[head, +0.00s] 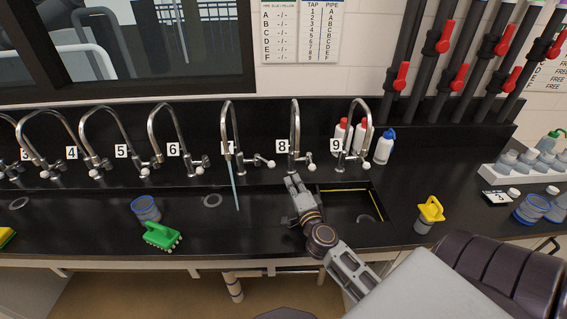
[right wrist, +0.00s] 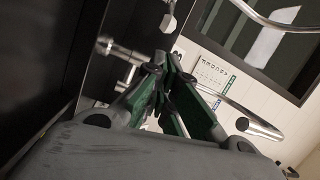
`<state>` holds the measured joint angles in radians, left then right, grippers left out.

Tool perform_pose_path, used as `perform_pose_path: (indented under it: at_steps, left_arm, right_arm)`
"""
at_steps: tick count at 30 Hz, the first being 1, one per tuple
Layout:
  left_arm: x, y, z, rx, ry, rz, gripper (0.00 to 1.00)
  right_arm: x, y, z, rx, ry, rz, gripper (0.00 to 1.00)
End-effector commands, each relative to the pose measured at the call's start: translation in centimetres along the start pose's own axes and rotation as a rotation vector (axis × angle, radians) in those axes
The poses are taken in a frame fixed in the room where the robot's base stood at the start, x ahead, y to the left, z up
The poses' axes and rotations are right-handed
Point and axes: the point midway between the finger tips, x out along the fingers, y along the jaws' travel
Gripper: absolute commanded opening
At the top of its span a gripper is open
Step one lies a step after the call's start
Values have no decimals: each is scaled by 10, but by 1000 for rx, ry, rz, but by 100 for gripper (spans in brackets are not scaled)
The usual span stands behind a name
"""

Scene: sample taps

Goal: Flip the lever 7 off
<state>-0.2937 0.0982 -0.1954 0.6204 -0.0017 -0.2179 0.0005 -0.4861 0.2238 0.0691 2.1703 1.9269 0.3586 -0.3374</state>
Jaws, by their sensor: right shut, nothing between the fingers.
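Tap 7 (head: 228,125) is a chrome gooseneck on the black back panel, its number plate partly hidden behind the pipe. A thin pale-blue stream (head: 235,188) runs down from its spout. The lever of tap 7 (head: 264,161) sticks out to the right with a pale knob at its end. My right gripper (head: 291,179) is below tap 8 (head: 294,130), to the right of and lower than that lever. In the right wrist view its green-padded fingers (right wrist: 167,65) are together and empty, near metal tap parts (right wrist: 120,52); which tap they belong to I cannot tell. My left gripper is out of view.
Tap 9 (head: 349,130) and a sink (head: 355,207) are on the right, tap 6 (head: 165,130) on the left. A green brush (head: 161,236) and a blue-rimmed jar (head: 146,208) stand on the counter to the left. A yellow-topped jar (head: 430,212) stands right of the sink.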

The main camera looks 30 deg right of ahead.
Motion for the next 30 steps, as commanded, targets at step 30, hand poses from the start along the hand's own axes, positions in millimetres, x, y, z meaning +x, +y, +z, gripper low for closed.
perform_pose_path:
  at_steps: [30]
  left_arm:
    - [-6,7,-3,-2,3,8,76]
  right_arm:
    - [52,-2,0,-1,-1,-3,0]
